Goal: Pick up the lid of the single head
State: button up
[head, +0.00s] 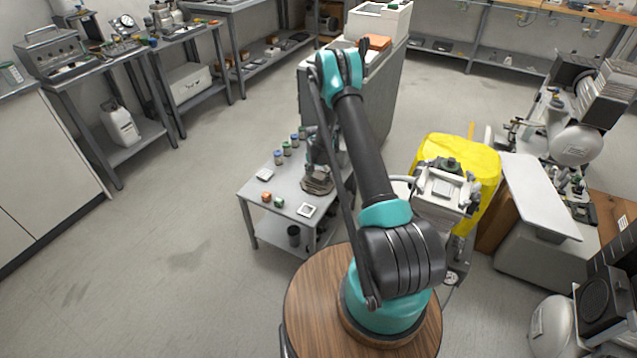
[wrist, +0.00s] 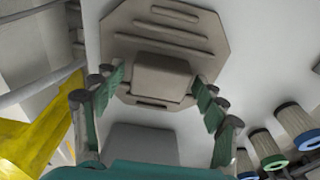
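The lid is a grey-brown octagonal plate with ridges and a raised block in its middle; it fills the upper middle of the wrist view (wrist: 203,36). In the head view the lid (head: 318,187) lies on a small grey table, partly hidden under my gripper. My gripper (head: 318,163) points down over it. In the wrist view my gripper (wrist: 162,92) is open, with its green-padded fingertips on either side of the raised block (wrist: 161,77). Small gaps seem to show between pads and block; contact is hard to judge.
The small table (head: 252,187) also carries several capped jars (head: 278,157), a white square piece (head: 306,210) and small orange (head: 266,197) and green parts. A tall grey cabinet stands behind. A yellow-covered unit (head: 487,165) stands to the right. Floor at left is clear.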

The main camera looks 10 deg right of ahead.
grip_shut()
dwell(0.4)
